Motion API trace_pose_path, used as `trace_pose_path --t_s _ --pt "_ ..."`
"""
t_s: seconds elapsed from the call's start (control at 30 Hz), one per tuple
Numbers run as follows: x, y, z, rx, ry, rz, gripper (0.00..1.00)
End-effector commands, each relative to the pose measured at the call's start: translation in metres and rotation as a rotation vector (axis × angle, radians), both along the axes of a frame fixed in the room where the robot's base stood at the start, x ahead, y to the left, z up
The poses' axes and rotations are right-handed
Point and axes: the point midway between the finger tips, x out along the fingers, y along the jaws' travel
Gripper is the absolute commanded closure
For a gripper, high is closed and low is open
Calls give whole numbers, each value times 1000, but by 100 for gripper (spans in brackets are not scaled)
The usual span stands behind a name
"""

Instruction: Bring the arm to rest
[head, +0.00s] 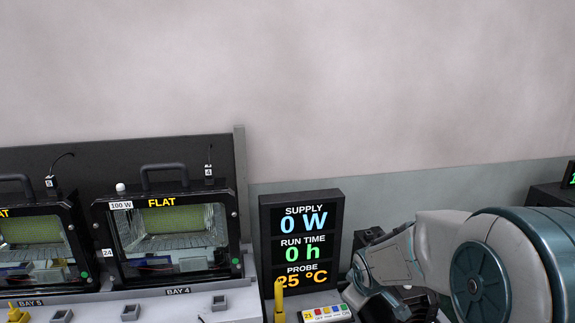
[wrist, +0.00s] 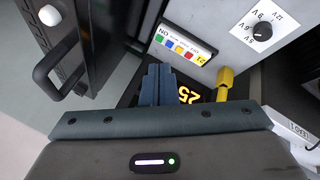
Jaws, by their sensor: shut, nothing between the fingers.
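My gripper (wrist: 157,86) shows in the wrist view with its two fingers together and nothing between them. Beyond its fingertips are a label strip with coloured squares (wrist: 185,45) and part of a display with yellow digits (wrist: 188,95). In the head view my arm reaches in from the right edge. The gripper's fingers cannot be made out there, low in the picture at the arm's end.
A display panel (head: 301,250) reads 0 W, 0 h and 25 °C. A yellow probe-like piece (wrist: 224,84) stands right of my fingers, near a dial (wrist: 262,31).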

Motion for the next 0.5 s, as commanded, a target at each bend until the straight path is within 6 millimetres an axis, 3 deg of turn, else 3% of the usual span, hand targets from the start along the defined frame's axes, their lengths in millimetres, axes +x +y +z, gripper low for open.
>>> trace_pose_path --t_s 0.2,0.5 --pt "-70 2 40 52 30 -225 100" --pt "-171 14 67 225 82 -501 100"
